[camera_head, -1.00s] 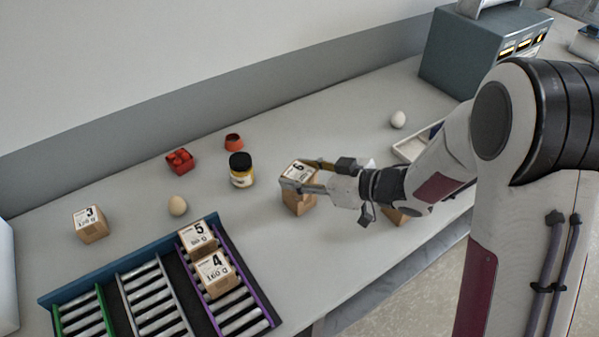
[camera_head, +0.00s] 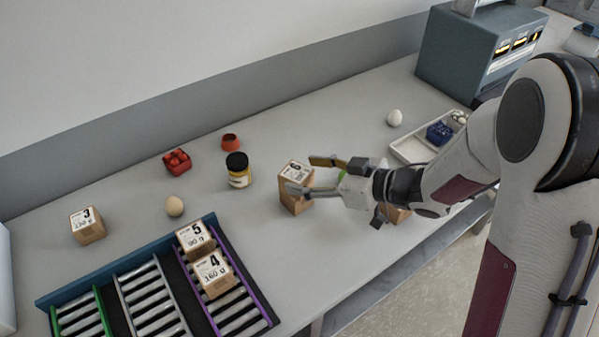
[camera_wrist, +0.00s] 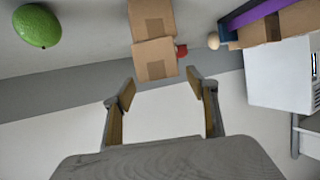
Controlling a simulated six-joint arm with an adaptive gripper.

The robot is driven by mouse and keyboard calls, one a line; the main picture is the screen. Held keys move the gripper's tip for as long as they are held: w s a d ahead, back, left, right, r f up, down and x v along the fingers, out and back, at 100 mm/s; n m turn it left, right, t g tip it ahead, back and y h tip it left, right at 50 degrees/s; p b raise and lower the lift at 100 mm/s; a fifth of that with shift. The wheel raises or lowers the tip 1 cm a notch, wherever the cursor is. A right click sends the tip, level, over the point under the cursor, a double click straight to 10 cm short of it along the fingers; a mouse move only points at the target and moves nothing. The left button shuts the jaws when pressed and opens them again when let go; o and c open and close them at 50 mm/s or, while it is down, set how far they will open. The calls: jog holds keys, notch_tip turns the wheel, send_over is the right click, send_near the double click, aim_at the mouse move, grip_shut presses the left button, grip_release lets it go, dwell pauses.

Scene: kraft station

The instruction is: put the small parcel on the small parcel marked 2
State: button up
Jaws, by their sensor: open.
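A small parcel marked 6 (camera_head: 295,172) sits on top of another brown parcel (camera_head: 298,205), whose number I cannot see. Both show in the wrist view, the top parcel (camera_wrist: 155,60) nearer my fingers and the lower parcel (camera_wrist: 152,18) beyond it; that view looks upside down. My gripper (camera_head: 309,174) is open and empty, just right of the stack, and it also shows in the wrist view (camera_wrist: 161,85). One more brown parcel (camera_head: 398,214) is mostly hidden behind my gripper. No parcel shows a readable 2.
Parcels marked 5 (camera_head: 195,236) and 4 (camera_head: 213,270) lie on the purple-edged roller lane (camera_head: 238,313). Parcel 3 (camera_head: 87,225) stands left. A jar (camera_head: 239,170), an egg (camera_head: 174,206) and a green avocado-like object (camera_wrist: 37,26) are nearby. A white tray (camera_head: 406,150) stands right.

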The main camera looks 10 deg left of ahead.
jog(key=v, duration=0.8)
jog(key=shift+d, duration=0.25)
jog(key=shift+s+r, duration=0.1)
jog(key=shift+s, duration=0.05)
dwell(0.5)
jog(key=w+d+r+m+t+h, duration=0.3)
jog(key=w+d+r+t+h, duration=0.35)
jog(key=d, duration=0.25)
jog(key=s+d+r+m+h, duration=0.2)
jog(key=d+m+h, duration=0.1)
jog(key=d, duration=0.2)
jog(key=s+d+r+m+h, duration=0.3)
jog(key=d, duration=0.3)
jog(key=s+d+m+g+h, duration=0.2)
jog(key=s+d+m+g, duration=0.1)
jog(key=s, duration=0.7)
jog(key=s+a+f+g+y, duration=0.1)
jog(key=s+a, duration=0.1)
jog(key=s, duration=0.5)
jog(key=s+a+f+m+g+y, duration=0.1)
jog(key=s+a+f+g, duration=0.1)
jog(key=s, duration=0.4)
jog(key=shift+s+a+f+m, duration=0.3)
jog(key=shift+s+a, duration=0.1)
jog(key=shift+a, duration=0.1)
